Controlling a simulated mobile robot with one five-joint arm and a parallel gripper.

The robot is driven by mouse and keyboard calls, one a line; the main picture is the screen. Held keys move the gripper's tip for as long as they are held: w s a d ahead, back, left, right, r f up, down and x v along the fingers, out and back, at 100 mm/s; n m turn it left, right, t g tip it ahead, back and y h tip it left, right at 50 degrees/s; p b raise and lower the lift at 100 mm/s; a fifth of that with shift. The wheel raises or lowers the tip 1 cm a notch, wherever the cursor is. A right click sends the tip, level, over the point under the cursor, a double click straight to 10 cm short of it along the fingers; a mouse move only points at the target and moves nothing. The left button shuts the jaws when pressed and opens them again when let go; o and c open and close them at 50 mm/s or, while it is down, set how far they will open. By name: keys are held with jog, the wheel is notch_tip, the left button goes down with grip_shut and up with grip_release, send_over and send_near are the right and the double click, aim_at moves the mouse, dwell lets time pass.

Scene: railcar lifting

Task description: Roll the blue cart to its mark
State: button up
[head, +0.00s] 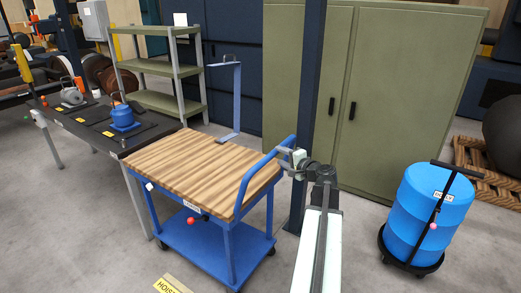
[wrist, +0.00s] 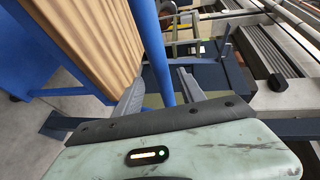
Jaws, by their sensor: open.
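The blue cart (head: 190,235) has a striped wooden top and a blue push handle (head: 262,168) at its right end. A red knob shows on its front side. My gripper (head: 284,152) is at the handle's upper right part. In the wrist view the blue handle tube (wrist: 157,50) passes between the two open fingers of my gripper (wrist: 160,85). I cannot tell whether a finger touches it. A yellow floor label (head: 170,285), seemingly reading HOIST, lies in front of the cart, partly cut off by the picture's bottom edge.
A dark workbench (head: 100,125) with a blue weight (head: 122,115) stands close to the cart's left. A dark blue post (head: 308,90) stands behind my arm. A blue barrel on a dolly (head: 425,215) stands right. Green cabinets (head: 385,90) close off the back. Floor at front left is clear.

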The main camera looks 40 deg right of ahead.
jog(key=shift+w+d, duration=0.1)
jog(key=b+x, duration=0.1)
jog(key=x, duration=0.6)
jog(key=shift+w, duration=0.4)
jog(key=shift+s, duration=0.1)
grip_shut()
dwell(0.8)
